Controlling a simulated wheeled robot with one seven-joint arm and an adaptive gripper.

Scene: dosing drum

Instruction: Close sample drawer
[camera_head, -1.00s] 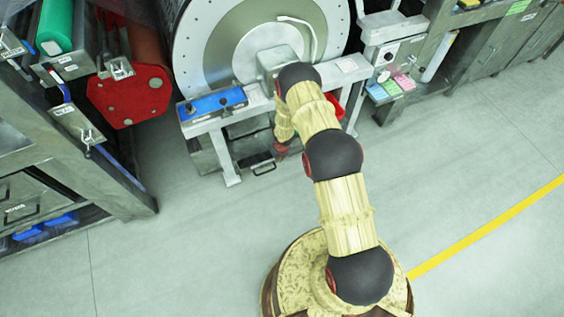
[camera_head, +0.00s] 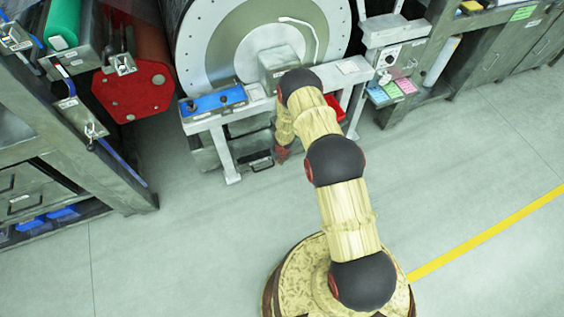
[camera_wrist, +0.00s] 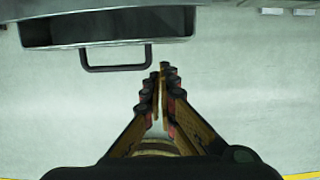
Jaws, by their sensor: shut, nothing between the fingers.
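The sample drawer (camera_head: 252,158) is low under the drum's bench, with its black handle (camera_head: 262,163) facing out into the aisle. In the wrist view the grey drawer (camera_wrist: 185,39) runs across the top and stands partly open, with a dark interior. Its looped handle (camera_wrist: 117,68) hangs in front of it. My gripper (camera_wrist: 160,68) is shut and empty. Its fingertips are just right of the handle and below the drawer's front edge in the picture. I cannot tell whether they touch the drawer. In the head view my gripper (camera_head: 283,155) is partly hidden by my arm.
The large round drum (camera_head: 225,35) stands behind the bench. A blue control box (camera_head: 212,102) sits on the bench's left and a red bin (camera_head: 336,108) under its right side. A red machine (camera_head: 135,92) and shelving (camera_head: 95,165) stand at the left. The floor (camera_head: 200,240) in front is clear.

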